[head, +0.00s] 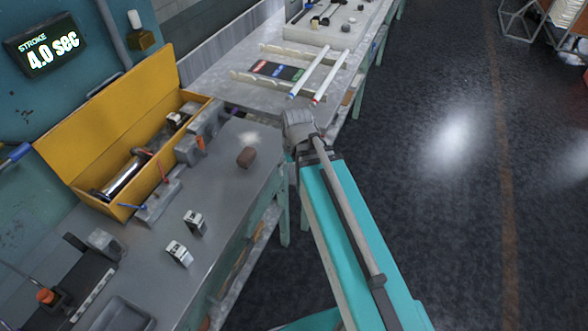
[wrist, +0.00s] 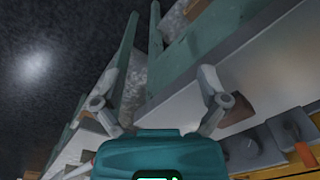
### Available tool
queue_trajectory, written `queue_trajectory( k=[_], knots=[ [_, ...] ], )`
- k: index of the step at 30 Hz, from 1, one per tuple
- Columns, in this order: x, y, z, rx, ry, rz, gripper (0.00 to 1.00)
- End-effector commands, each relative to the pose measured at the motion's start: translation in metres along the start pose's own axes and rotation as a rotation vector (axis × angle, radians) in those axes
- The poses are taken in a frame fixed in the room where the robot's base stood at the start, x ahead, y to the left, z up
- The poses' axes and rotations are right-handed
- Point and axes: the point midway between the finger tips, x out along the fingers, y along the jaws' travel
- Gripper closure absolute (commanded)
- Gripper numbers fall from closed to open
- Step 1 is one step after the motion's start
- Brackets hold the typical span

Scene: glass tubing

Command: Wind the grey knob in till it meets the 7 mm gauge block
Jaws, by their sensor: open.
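Two small pale blocks with dark markings, (head: 195,222) and (head: 179,253), stand on the grey bench in the head view. They look like gauge blocks, but their sizes are unreadable, so I cannot tell which is 7 mm. A grey rounded part (head: 105,243) sits by a dark fixture at the lower left. I cannot tell whether it is the grey knob. In the wrist view my gripper (wrist: 158,72) has its fingers spread wide, with nothing between them. It hangs over the bench edge and floor, apart from the blocks. In the head view the fingers are not clearly visible.
A yellow open box (head: 110,122) and grey fixtures (head: 206,121) line the bench back. A brown lump (head: 246,157) lies near its front edge. Glass tubes (head: 328,76) lie across a rack beyond.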

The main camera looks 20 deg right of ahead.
Motion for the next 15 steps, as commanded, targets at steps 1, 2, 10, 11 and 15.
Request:
queue_trajectory(
  k=[1, 2, 10, 11, 15],
  knots=[
    [0.0, 0.0, 0.0, 0.0, 0.0, 0.0, 0.07],
    [0.0, 0.0, 0.0, 0.0, 0.0, 0.0, 0.07],
    [-0.001, -0.001, -0.002, -0.005, 0.001, -0.002, 0.07],
    [-0.002, -0.001, -0.004, -0.01, 0.002, -0.004, 0.07],
    [-0.011, -0.009, -0.021, -0.058, 0.014, -0.024, 0.07]
  ],
)
